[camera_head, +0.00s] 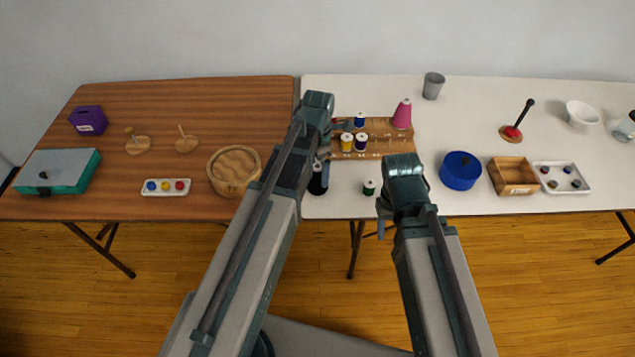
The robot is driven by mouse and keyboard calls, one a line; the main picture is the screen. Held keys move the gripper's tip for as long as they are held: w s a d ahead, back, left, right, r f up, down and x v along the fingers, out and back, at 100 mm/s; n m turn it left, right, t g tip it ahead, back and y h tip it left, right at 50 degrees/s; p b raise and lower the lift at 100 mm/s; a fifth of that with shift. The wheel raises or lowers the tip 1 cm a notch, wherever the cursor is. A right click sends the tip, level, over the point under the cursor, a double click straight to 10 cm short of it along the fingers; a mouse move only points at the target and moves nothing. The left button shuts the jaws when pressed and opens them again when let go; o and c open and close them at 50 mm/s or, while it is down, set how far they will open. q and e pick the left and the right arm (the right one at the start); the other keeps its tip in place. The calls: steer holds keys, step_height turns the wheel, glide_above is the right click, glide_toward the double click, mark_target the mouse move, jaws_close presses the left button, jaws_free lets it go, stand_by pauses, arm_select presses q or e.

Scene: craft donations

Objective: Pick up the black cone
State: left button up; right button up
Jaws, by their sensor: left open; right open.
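The black cone (317,184) stands on the white table near its front left edge, partly hidden by my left arm. My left gripper (329,142) is open, its fingers showing just above and behind the cone in the picture. Whether a finger touches the cone I cannot tell. My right gripper (383,216) is open and empty near the table's front edge, right of the small green spool (369,188); its fingers are mostly hidden by the arm.
A wooden spool rack (382,148) holds blue, yellow and purple spools and a pink cone (402,114). A round blue box (460,171) and a wooden box (512,176) stand to the right. A round wooden basket (234,172) sits left on the brown table.

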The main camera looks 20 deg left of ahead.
mark_target(317, 179)
arm_select(q)
steer(key=f+b, duration=0.2)
steer(key=f, duration=0.1)
steer(key=f+b, duration=0.1)
steer(key=b, duration=0.1)
steer(key=shift+s+f, duration=0.25)
steer(key=shift+f, duration=0.1)
steer(key=shift+r, duration=0.1)
steer(key=c, duration=1.3)
steer(key=shift+r, duration=0.1)
